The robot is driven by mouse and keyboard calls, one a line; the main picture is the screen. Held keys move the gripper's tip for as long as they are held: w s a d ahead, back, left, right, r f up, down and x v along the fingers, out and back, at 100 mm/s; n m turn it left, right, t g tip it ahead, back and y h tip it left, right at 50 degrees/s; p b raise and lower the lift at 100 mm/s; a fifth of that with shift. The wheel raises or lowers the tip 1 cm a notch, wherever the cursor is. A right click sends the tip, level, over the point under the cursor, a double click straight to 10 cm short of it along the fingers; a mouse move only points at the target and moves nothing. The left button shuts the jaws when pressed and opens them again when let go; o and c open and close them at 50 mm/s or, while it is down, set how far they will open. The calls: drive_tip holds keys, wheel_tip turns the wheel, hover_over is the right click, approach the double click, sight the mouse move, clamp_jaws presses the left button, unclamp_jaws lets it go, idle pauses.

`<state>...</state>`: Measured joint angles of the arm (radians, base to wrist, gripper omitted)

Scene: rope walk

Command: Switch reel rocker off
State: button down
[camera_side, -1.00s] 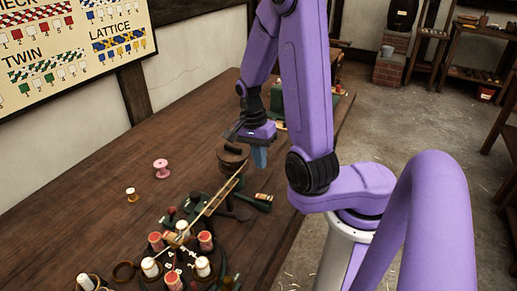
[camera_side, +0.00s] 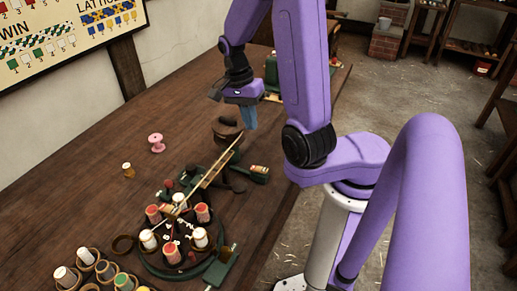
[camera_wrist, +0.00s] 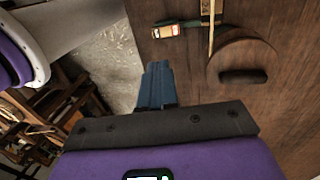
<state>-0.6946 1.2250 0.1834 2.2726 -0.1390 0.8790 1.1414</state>
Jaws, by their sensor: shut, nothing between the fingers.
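My gripper (camera_side: 249,126), with blue fingers, is shut and empty. It hangs in the air beside a dark wooden drum (camera_side: 226,132) at the far end of the rope machine. In the wrist view the shut fingers (camera_wrist: 156,75) point past the table edge, left of the drum's round top (camera_wrist: 235,55), which carries a dark bar. A green piece with a labelled, red-ended part (camera_side: 258,171) lies near the drum; it also shows in the wrist view (camera_wrist: 168,31). I cannot tell which part is the reel rocker or how it is set.
A round stand of red and white bobbins (camera_side: 173,254) is in front, with a green box (camera_side: 222,267) beside it. A pale wooden strip (camera_side: 214,168) runs toward the drum. A pink spool (camera_side: 156,142) stands left; the table (camera_side: 75,190) around it is mostly clear.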

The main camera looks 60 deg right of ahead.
sight(263, 169)
drive_tip(key=shift+f, duration=0.1)
idle(0.3)
drive_tip(key=x, duration=1.3)
drive_tip(key=shift+s+f, duration=0.15)
drive_tip(key=shift+f, duration=0.25)
